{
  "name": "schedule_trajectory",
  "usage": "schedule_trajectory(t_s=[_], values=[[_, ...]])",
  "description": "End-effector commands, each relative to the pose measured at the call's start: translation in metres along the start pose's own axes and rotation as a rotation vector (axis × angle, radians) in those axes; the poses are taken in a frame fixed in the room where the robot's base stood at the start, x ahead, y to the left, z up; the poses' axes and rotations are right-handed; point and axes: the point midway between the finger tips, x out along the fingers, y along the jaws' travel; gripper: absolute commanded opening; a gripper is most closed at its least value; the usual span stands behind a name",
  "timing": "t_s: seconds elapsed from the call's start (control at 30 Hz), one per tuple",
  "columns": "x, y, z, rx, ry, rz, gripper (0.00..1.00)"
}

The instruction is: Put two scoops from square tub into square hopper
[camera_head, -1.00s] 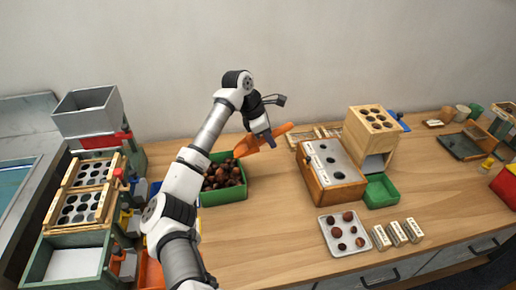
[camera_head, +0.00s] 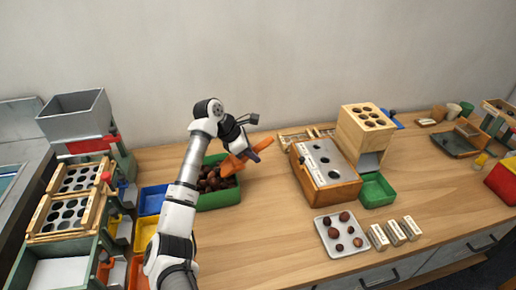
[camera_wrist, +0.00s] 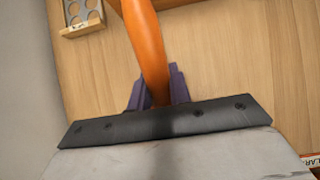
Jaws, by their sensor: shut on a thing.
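My gripper (camera_head: 251,155) is shut on the handle of an orange scoop (camera_head: 234,163). The scoop's handle also shows between the purple fingers in the wrist view (camera_wrist: 146,45). The scoop's bowl end is tilted down at the chestnuts (camera_head: 213,181) in the green square tub (camera_head: 219,201); whether it holds any chestnuts I cannot tell. The grey square hopper (camera_head: 75,125) stands at the far left, on top of a machine. Its inside floor is hidden.
Wooden frames with round holes (camera_head: 70,213) and colored bins (camera_head: 152,200) stand left of the tub. A wooden box with a metal top (camera_head: 325,172), a wooden tower (camera_head: 366,130) and a white tray (camera_head: 342,252) stand right. The table between tub and tray is clear.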

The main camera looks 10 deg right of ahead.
Motion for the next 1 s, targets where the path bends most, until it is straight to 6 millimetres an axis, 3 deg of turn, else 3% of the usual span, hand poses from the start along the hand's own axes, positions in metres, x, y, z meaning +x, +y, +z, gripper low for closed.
schedule_trajectory(t_s=[0.2, 0.63, 0.83, 1.0], values=[[0.015, -0.001, -0.028, -0.008, 0.029, -0.009, 0.00], [0.010, -0.002, -0.076, -0.009, 0.182, -0.010, 0.00], [-0.003, 0.000, -0.099, -0.013, 0.360, -0.006, 0.00], [-0.022, 0.000, -0.080, -0.011, 0.508, -0.005, 0.00]])
